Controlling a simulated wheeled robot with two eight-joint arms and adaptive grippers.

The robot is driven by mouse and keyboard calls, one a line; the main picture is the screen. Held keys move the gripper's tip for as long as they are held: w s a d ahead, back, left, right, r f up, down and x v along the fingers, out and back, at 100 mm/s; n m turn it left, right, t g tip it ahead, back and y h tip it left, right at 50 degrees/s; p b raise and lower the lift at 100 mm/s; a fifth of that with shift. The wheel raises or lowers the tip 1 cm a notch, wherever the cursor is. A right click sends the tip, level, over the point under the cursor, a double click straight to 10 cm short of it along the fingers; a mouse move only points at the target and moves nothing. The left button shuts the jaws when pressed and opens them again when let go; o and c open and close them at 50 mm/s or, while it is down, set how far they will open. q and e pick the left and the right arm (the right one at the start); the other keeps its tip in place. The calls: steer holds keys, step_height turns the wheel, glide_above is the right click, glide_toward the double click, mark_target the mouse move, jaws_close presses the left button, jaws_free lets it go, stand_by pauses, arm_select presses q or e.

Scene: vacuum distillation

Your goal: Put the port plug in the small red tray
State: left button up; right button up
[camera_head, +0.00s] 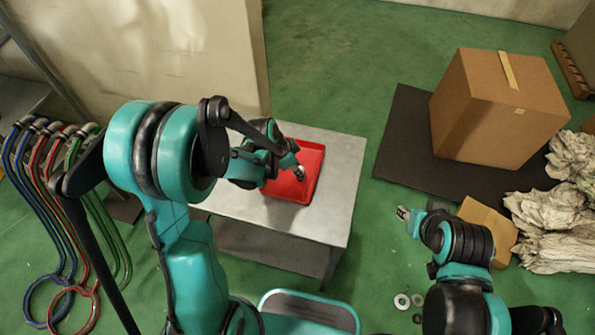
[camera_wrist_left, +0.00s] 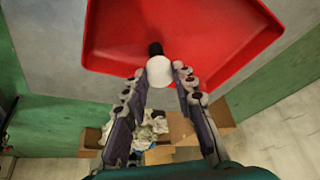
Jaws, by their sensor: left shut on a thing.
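The small red tray (camera_head: 311,157) lies on the grey metal table (camera_head: 340,165). It also fills the top of the left wrist view (camera_wrist_left: 225,45). My left gripper (camera_head: 297,169) is over the tray's right part in the head view. In the left wrist view its fingers (camera_wrist_left: 159,74) are shut on the port plug (camera_wrist_left: 158,70), a white cylinder with a black end. The black end points toward the tray floor; whether it touches the floor I cannot tell. My right gripper (camera_head: 404,213) is away from the table, over the floor, its jaws too small to read.
A large cardboard box (camera_head: 495,110) stands on a black mat (camera_head: 398,135) to the right. A smaller box (camera_head: 488,228) and crumpled paper (camera_head: 560,200) lie near my right arm. Colored hoses (camera_head: 75,200) hang at the left. The table's right side is clear.

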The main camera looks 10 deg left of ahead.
arm_select(q)
steer(key=shift+f, duration=0.55)
steer(key=shift+r, duration=0.1)
steer(key=o, duration=1.1)
steer(key=shift+c, duration=0.2)
